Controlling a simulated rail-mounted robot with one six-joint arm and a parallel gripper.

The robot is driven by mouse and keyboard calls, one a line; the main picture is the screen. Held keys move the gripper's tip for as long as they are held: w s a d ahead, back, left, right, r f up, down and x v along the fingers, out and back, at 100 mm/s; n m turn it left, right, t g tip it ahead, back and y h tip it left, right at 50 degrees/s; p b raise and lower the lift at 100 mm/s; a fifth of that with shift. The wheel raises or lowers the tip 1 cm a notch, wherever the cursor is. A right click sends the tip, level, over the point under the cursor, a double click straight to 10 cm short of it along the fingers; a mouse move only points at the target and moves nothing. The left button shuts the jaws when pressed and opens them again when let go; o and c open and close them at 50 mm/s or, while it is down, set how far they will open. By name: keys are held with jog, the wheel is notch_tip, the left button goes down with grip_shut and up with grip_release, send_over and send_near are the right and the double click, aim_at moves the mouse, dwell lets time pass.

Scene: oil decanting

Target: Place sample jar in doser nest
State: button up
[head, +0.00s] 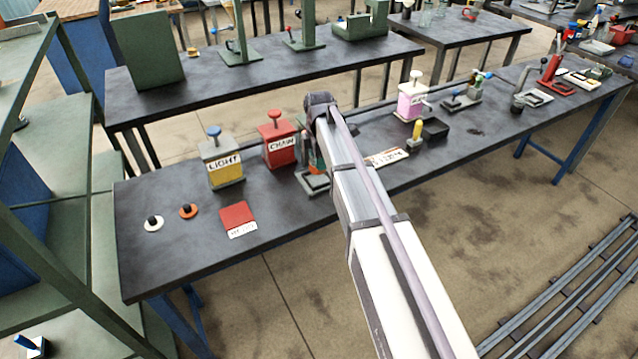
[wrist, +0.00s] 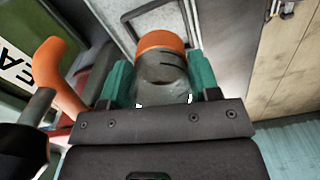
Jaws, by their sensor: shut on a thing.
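In the wrist view the sample jar (wrist: 160,78) is a grey, see-through-looking cylinder with an orange band or lid at its far end. My gripper (wrist: 161,85) is shut on it, with one teal finger on each side. A grey framed plate (wrist: 128,18) shows past the jar; whether the jar touches it cannot be told. A grey base, probably a doser nest (head: 316,184), shows just left of my arm, below a partly hidden doser.
The yellow LIGHT doser (head: 223,168) and red CHAIN doser (head: 280,146) stand left of my arm. A pink doser (head: 411,100) stands to the right. In the wrist view an orange curved part (wrist: 50,72) is close on the left. The bench front left holds a red pad (head: 237,216).

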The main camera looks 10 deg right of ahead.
notch_tip(320, 180, down, 5)
jog(key=b, duration=0.4)
jog(key=shift+r+b, duration=0.1)
jog(key=shift+b, duration=0.25)
jog(key=shift+r+p, duration=0.3)
jog(key=shift+c, duration=0.4)
jog(key=shift+f, duration=0.2)
jog(key=o, duration=1.1)
notch_tip(320, 180, up, 13)
jog(key=p, duration=1.2)
jog(key=shift+f, duration=0.15)
jog(key=shift+s+f, duration=0.15)
jog(key=shift+s, duration=0.2)
jog(key=s+m, duration=0.6)
jog(key=s, duration=0.2)
jog(key=s+m, duration=0.6)
jog(key=s, duration=0.3)
jog(key=s+m, duration=0.6)
jog(key=s, duration=0.3)
jog(key=shift+s+a+m, duration=0.2)
jog(key=shift+m, duration=0.2)
